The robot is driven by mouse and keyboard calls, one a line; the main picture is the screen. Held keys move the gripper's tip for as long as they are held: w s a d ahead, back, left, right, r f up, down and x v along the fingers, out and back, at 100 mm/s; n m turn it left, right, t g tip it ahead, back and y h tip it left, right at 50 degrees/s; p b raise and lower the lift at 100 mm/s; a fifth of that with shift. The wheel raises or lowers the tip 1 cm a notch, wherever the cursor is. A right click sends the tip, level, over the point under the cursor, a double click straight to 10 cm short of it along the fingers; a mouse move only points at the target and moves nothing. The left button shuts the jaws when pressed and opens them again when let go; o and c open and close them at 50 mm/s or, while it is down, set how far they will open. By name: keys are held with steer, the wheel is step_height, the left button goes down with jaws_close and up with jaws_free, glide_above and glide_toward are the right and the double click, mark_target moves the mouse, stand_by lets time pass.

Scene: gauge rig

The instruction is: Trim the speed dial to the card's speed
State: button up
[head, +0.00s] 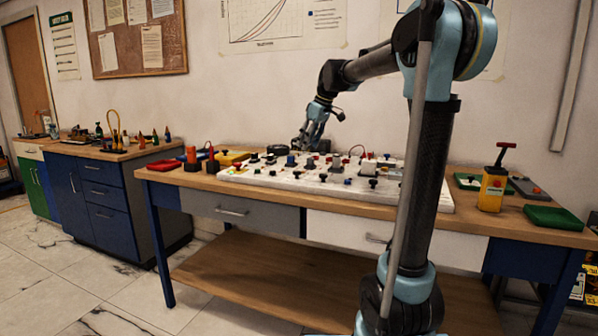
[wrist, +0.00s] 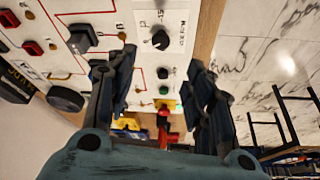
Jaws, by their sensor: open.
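A black round knob (wrist: 160,40) sits on a white plate with tick marks and numbers, near the edge of the white rig board (head: 262,183). Its side lettering is too small to read surely, so I cannot tell whether it is the speed dial. My gripper (wrist: 160,60) is open and empty, its two dark fingers on either side of the knob's column in the wrist view, apart from the knob as far as I can see. In the head view my gripper (head: 311,140) hangs over the back of the board. I cannot make out a card showing a speed.
Red buttons (wrist: 32,47), another black knob (wrist: 80,38) and a green button (wrist: 163,89) share the board. A yellow device with a red handle (head: 493,186) and a green tray (head: 553,217) stand right. A red tray (head: 163,165) lies left.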

mark_target(299, 172)
steer(key=x, duration=1.2)
steer(key=shift+f, duration=0.35)
steer(key=c, duration=1.1)
